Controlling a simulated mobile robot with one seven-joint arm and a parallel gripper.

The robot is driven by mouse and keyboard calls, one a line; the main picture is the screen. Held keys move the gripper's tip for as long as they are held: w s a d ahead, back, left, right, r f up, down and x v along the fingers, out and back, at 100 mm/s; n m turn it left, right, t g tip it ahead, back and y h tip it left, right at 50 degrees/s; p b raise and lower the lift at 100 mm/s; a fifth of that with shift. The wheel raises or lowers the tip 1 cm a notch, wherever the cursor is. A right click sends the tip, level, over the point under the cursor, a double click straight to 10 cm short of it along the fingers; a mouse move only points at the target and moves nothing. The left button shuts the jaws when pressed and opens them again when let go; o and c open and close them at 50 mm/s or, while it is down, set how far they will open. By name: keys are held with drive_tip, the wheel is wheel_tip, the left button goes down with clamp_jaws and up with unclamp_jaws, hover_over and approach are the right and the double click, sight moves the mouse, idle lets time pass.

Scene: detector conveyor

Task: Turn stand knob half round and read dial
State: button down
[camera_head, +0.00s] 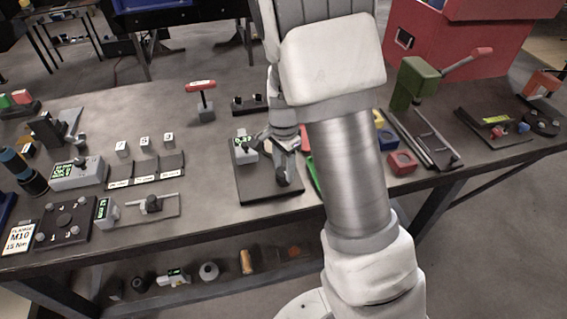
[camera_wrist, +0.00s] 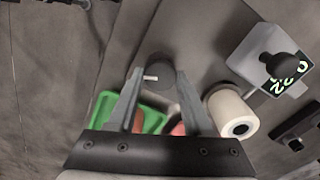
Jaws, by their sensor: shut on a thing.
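The stand has a dark flat base plate (camera_head: 262,188) near the middle of the bench. Its dial (camera_head: 245,151) is a pale block with a green-lit display at the plate's back left. In the wrist view the dial (camera_wrist: 257,52) is at the upper right, its digits tilted and partly covered by a dark round part, so I cannot read them fully. The dark round knob (camera_wrist: 157,66) with a white pointer line sits between my fingertips. My gripper (camera_wrist: 160,82) is shut on the knob. In the head view my gripper is over the plate and hides part of it.
A white cylinder (camera_wrist: 226,104) stands close to the right finger. A green tray (camera_wrist: 150,122) shows behind the fingers. A red-handled tool (camera_head: 201,95) stands behind the stand. Left of it are labelled blocks (camera_head: 146,142); right are a red block (camera_head: 402,163) and green press (camera_head: 415,80).

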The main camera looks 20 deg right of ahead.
sight(284, 171)
drive_tip(key=shift+r+m+p, duration=0.1)
drive_tip(key=shift+m+p, duration=0.55)
drive_tip(key=shift+m, duration=0.95)
drive_tip(key=shift+c, duration=1.6)
unclamp_jaws()
wheel_tip(284, 171, up, 17)
drive_tip(key=p, duration=0.1)
drive_tip(key=shift+r, duration=0.15)
